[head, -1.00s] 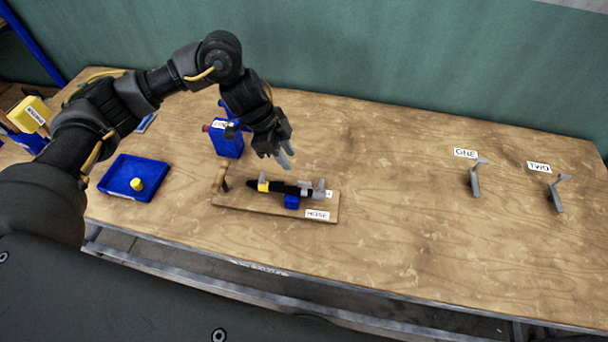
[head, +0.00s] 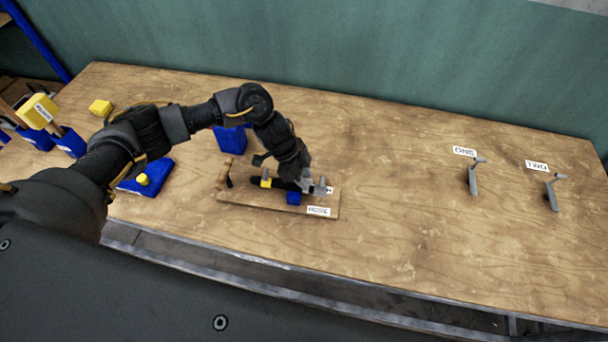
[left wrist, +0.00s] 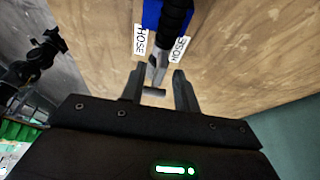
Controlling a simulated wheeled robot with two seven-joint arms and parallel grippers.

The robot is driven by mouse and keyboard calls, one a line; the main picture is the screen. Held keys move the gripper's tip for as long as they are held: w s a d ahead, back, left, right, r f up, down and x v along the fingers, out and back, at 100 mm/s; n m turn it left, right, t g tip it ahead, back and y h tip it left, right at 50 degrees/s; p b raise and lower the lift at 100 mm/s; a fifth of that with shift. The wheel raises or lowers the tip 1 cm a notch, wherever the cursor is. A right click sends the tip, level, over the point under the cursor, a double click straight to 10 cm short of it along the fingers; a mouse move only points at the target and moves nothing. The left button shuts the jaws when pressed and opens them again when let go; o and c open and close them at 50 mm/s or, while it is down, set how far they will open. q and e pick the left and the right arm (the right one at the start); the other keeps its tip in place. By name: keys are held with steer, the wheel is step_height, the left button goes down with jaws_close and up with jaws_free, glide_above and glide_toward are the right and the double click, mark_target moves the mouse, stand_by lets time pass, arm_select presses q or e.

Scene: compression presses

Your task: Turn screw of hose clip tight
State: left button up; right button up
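The black hose (head: 257,184) lies on a wooden board marked HOSE (head: 240,199), above a blue block (head: 293,198). The grey hose clip (head: 320,188) is at the hose's right end; it also shows in the left wrist view (left wrist: 157,68). A small grey crosspiece, apparently the clip's screw (left wrist: 154,91), lies between the fingers there. My left gripper (head: 306,186) is down over the clip end, partly covering it. In the left wrist view my left gripper (left wrist: 158,87) is open, with gaps beside the screw. A dark arm at that view's left edge may be my right one; its fingers are unclear.
A wooden handle (head: 223,174) stands at the board's left end. A blue tray (head: 155,178) with a yellow piece and a blue container (head: 230,139) are farther left. Grey hooks by the ONE (head: 464,151) and TWO (head: 537,165) labels are right. The table between is clear.

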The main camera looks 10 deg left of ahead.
arm_select(q)
jaws_close()
steer(key=m+b, duration=0.2)
steer(key=m+g+b, duration=0.1)
steer(key=m, duration=0.1)
steer(key=shift+w+d+f+g+b, duration=0.1)
steer(key=shift+w+f+g+b, duration=0.1)
steer(key=shift+g+b, duration=0.15)
steer(key=m+g+b, duration=0.1)
steer(key=m+b, duration=0.1)
steer(key=shift+r+m+y, duration=0.1)
steer(key=shift+m+y, duration=0.2)
steer(key=m+y+b, duration=0.1)
steer(key=m, duration=0.2)
steer(key=m+g+b, duration=0.1)
steer(key=m+b, duration=0.1)
steer(key=m, duration=0.1)
steer(key=shift+w+d+g+y, duration=0.1)
steer(key=shift+w+g+y, duration=0.15)
steer(key=shift+y, duration=0.15)
steer(key=m+b, duration=0.1)
steer(key=m, duration=0.1)
steer(key=m+y+b, duration=0.1)
steer(key=m, duration=0.2)
steer(key=shift+s+d+r+g+y, duration=0.1)
steer(key=shift+g+y, duration=0.2)
steer(key=shift+m, duration=0.3)
